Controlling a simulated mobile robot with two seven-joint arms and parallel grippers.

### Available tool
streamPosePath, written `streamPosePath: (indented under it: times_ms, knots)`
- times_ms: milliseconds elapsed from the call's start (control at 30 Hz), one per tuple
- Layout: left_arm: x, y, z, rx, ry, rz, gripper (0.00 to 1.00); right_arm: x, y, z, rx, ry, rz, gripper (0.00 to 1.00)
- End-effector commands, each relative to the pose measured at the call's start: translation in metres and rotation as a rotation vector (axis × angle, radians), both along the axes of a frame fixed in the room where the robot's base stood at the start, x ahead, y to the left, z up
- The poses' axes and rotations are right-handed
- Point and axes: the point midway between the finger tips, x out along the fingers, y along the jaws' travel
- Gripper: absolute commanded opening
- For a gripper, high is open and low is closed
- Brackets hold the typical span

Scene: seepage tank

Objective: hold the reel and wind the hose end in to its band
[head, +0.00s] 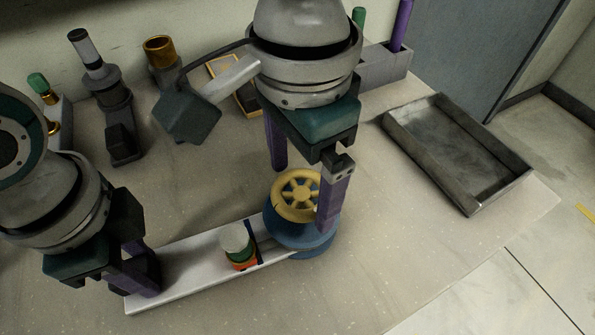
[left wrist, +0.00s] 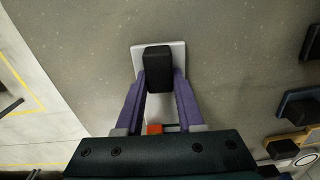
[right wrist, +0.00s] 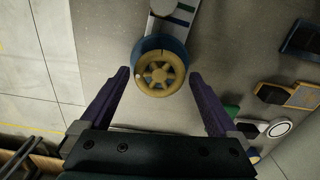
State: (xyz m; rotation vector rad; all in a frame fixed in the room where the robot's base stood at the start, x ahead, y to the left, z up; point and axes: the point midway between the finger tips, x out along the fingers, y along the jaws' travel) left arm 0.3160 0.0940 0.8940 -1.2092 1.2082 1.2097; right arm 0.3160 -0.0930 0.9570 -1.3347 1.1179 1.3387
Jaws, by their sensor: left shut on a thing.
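The reel, a blue drum (head: 300,240) with a yellow spoked wheel (head: 297,194) on top, sits at the right end of a white board (head: 190,270). My left gripper (left wrist: 159,74) is shut on the black block (left wrist: 158,62) at the board's left end. My right gripper (right wrist: 160,75) is open above the reel, one finger to each side of the yellow wheel and apart from it. A white, green and orange piece (head: 237,250) stands on the board beside the reel, near a dark blue stripe (head: 256,240). I cannot clearly make out the hose end.
A grey metal tray (head: 460,150) lies at the right of the bench. Along the back stand a dark microscope-like device (head: 118,120), a brass-topped cylinder (head: 160,55) and a grey holder with a purple rod (head: 400,25). The front of the bench is clear.

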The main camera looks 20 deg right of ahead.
Motion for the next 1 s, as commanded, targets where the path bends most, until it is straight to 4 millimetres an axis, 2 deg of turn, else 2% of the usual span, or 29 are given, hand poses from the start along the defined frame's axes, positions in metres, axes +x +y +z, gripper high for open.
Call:
streamPosePath:
  times_ms: [233,367,800,1000]
  knots:
    - [0.000,0.000,0.000,-0.001,-0.001,0.001,0.00,0.000,-0.001,0.000,-0.002,0.001,-0.001,1.00]
    - [0.000,0.000,0.000,-0.001,-0.001,0.000,0.00,0.001,-0.001,0.008,-0.003,-0.002,-0.002,1.00]
    - [0.000,0.000,0.000,-0.002,-0.001,0.000,0.00,0.001,-0.001,0.098,-0.001,-0.005,0.000,1.00]
    - [0.000,0.000,0.000,-0.002,-0.001,0.000,0.00,0.000,-0.001,0.118,-0.002,-0.001,-0.001,1.00]
